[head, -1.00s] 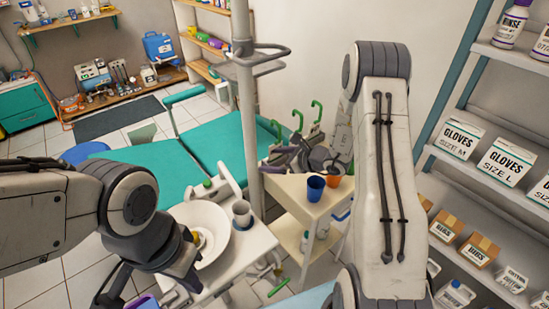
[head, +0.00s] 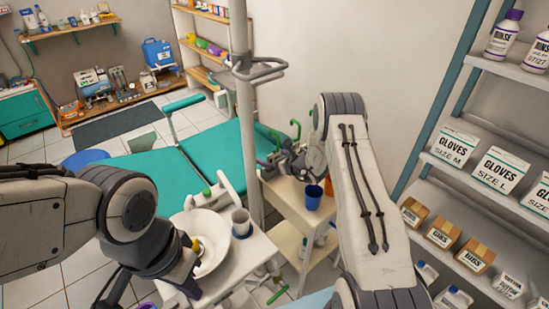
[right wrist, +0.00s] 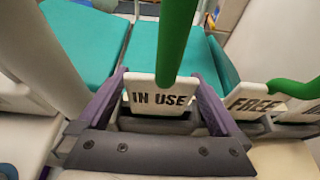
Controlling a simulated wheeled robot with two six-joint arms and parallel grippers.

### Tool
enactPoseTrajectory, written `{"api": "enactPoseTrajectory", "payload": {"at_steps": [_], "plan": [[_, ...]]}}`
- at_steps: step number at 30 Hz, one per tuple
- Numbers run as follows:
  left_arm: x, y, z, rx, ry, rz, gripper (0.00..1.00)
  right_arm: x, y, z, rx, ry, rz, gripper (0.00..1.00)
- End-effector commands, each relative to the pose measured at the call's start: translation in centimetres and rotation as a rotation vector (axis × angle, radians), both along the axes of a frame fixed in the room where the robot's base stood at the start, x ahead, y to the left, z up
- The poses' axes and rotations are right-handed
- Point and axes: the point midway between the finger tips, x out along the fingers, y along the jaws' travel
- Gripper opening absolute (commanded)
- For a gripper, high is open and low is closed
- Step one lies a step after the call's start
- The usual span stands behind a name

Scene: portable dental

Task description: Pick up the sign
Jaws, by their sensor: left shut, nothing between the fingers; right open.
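A white sign marked IN USE (right wrist: 160,98) with a green upright handle (right wrist: 177,40) stands between the purple fingers of my right gripper (right wrist: 163,88). The fingers are open, one on each side of the plate; I cannot tell whether they touch it. A second sign marked FREE (right wrist: 256,100) stands just to its right. In the head view the green handles (head: 296,128) rise above the side cart, and my right gripper (head: 283,162) hides most of the plates. My left gripper (head: 148,304) is shut and empty at the bottom edge, partly cut off.
A pole (head: 243,110) stands left of the right gripper. A white basin (head: 215,255) is near my left arm. Stocked shelves (head: 445,175) line the right side.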

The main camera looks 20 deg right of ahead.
Motion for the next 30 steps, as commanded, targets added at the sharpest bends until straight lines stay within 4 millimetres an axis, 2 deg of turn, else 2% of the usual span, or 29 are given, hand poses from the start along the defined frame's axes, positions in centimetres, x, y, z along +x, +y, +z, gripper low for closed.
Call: {"api": "enactPoseTrajectory", "payload": {"at_steps": [3, 10, 11, 12, 16, 17, 25, 30], "plan": [[0.0, 0.0, 0.1, 0.000, 0.000, 0.000, 0.00, 0.8, 0.3, -0.4, -0.001, 0.001, 0.001, 1.00], [0.0, 0.0, 0.1, 0.000, 0.000, 0.000, 0.00, 0.9, 0.3, -0.4, 0.000, 0.001, 0.000, 1.00], [0.0, 0.0, 0.1, 0.000, 0.000, 0.000, 0.00, 0.9, 0.3, -0.4, 0.000, 0.001, 0.000, 0.92], [0.0, 0.0, 0.1, 0.000, 0.000, 0.000, 0.00, 0.9, 0.3, -0.4, 0.000, 0.001, 0.000, 0.77], [0.0, 0.0, 0.1, 0.000, 0.000, 0.000, 0.00, 0.9, 0.3, -0.4, 0.000, 0.001, 0.000, 0.27], [0.0, 0.0, 0.1, 0.000, 0.000, 0.000, 0.00, 0.9, 0.3, -0.4, 0.000, 0.001, 0.000, 0.22], [0.0, 0.0, 0.1, 0.000, 0.000, 0.000, 0.00, 0.9, 0.3, -0.2, -0.001, 0.000, 0.000, 0.22], [0.0, 0.0, -0.1, 0.000, 0.000, 0.000, 0.00, 0.9, 0.3, 1.2, -0.001, -0.003, 0.001, 0.22]]}}
